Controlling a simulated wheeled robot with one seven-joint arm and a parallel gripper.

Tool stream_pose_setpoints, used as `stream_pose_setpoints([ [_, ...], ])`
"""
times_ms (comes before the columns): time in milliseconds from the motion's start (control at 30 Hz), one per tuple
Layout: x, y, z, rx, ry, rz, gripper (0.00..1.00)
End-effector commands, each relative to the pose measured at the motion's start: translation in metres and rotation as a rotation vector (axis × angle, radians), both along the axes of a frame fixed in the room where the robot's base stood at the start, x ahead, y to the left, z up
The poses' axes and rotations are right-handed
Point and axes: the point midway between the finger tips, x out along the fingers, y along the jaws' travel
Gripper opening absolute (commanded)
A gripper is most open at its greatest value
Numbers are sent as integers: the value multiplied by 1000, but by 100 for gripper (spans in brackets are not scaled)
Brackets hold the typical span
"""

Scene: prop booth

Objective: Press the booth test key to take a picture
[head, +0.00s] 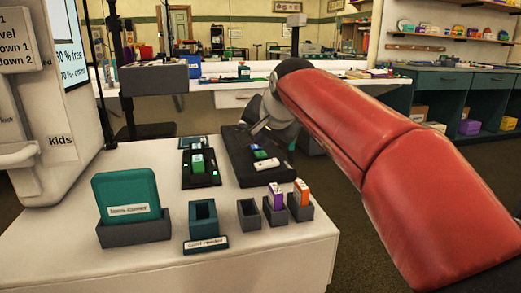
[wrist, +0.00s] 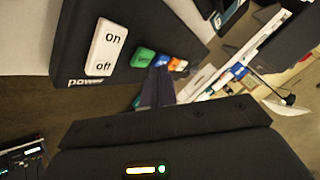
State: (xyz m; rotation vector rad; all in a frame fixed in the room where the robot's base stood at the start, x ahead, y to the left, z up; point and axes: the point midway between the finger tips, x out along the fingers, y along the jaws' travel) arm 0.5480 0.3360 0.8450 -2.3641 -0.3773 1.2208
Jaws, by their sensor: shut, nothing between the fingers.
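A black control panel (wrist: 75,45) fills the upper left of the wrist view. It carries a white on/off rocker marked power (wrist: 107,47) and a row of small keys: a green key (wrist: 143,57), a blue key (wrist: 160,61) and an orange key (wrist: 177,65). The green key has a small label too blurred to read, so I cannot tell which is the test key. My gripper (wrist: 158,74) is shut and empty, its tips close to the green and blue keys; I cannot tell if they touch. In the head view the panel (head: 240,168) lies under my gripper (head: 257,128).
A second black unit (head: 203,179) with a green block stands left of the panel. Along the front of the white table (head: 165,262) are a teal box in a grey holder (head: 127,196), a card reader (head: 203,219) and small holders, two with purple and orange sticks.

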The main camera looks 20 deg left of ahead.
Motion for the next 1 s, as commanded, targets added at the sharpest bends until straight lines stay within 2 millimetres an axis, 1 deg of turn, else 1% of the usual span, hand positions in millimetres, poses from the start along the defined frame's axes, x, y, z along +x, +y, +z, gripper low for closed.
stream_pose_setpoints([
  [267, 0, 0, 2, 0, -1, -1, 0],
  [367, 0, 0, 9, 0, -1, -1, 0],
  [733, 0, 0, 47, 0, -1, -1, 0],
  [833, 0, -1, 51, -1, -1, -1, 0],
  [1000, 0, 0, 49, 0, -1, -1, 0],
])
